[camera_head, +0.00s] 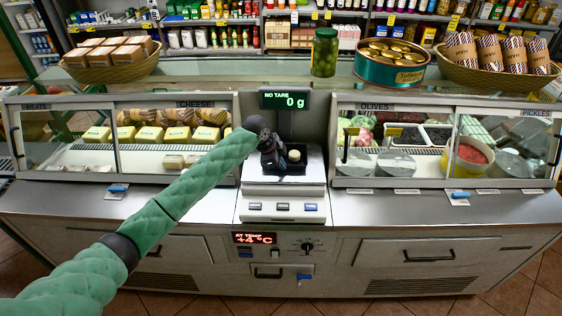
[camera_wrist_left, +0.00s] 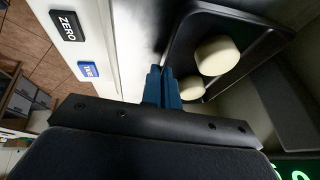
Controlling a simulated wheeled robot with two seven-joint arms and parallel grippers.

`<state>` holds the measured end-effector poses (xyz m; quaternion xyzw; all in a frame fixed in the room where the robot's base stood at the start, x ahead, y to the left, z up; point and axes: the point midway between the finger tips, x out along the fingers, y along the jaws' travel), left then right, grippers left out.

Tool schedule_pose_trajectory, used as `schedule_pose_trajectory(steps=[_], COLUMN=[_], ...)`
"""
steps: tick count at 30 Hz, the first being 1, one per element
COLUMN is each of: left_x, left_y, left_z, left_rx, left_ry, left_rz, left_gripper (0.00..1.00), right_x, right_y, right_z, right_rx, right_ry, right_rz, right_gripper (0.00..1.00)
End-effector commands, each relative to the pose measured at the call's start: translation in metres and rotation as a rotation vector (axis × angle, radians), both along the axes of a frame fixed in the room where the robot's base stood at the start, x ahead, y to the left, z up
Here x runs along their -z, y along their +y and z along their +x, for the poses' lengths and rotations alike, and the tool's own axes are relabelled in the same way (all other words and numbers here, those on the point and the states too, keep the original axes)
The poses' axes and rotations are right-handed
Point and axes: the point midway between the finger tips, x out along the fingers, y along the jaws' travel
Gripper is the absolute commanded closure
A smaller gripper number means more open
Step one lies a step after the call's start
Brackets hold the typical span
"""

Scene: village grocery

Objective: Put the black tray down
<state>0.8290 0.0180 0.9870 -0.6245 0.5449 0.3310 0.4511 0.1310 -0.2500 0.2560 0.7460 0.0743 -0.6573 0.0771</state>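The black tray (camera_head: 291,170) is over the white scale (camera_head: 284,190) in the middle of the counter. It holds round cream-coloured pieces (camera_wrist_left: 217,55); two show in the wrist view. My left gripper (camera_head: 269,150) reaches in from the left to the tray's left side. In the left wrist view its blue fingers (camera_wrist_left: 162,88) are close together at the rim of the tray (camera_wrist_left: 184,40) and appear shut on it. Whether the tray's underside touches the scale is hidden. The scale display (camera_head: 287,100) reads 0 g. My right gripper is not in view.
Glass cases of cheese (camera_head: 160,135) and olives (camera_head: 400,140) flank the scale. A jar of green olives (camera_head: 325,52), a round tin (camera_head: 391,64) and baskets stand on the upper shelf behind. The steel counter front (camera_head: 400,205) is mostly clear.

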Motion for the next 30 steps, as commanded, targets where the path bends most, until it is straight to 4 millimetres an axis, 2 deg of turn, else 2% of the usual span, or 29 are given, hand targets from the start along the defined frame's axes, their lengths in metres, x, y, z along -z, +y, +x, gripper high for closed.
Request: schedule_pose_trajectory(steps=[11, 12, 14, 15, 25, 28, 30], left_x=[0.004, 0.003, 0.003, 0.003, -0.001, -0.006, -0.015], left_y=[0.0, 0.0, 0.0, 0.0, 0.0, 0.004, 0.008], left_z=[0.0, 0.0, 0.0, 0.0, 0.0, -0.001, -0.003], left_rx=[0.0, 0.0, 0.0, 0.0, 0.0, -0.001, -0.001], left_ry=[0.0, 0.0, 0.0, 0.0, -0.001, -0.001, -0.002], left_rz=[0.0, 0.0, 0.0, 0.0, 0.0, -0.001, -0.001], left_gripper=[1.0, 0.9, 0.78, 0.76, 0.76, 0.76, 0.76], right_x=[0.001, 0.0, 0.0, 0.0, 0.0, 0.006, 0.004], right_y=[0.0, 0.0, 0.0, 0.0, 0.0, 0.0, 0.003], right_z=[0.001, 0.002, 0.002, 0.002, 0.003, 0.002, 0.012], right_rx=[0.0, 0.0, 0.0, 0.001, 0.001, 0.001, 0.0], right_ry=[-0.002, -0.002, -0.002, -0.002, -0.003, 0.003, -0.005], right_rz=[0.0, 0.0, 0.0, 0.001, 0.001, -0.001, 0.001], right_gripper=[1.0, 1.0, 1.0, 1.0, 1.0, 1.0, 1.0])
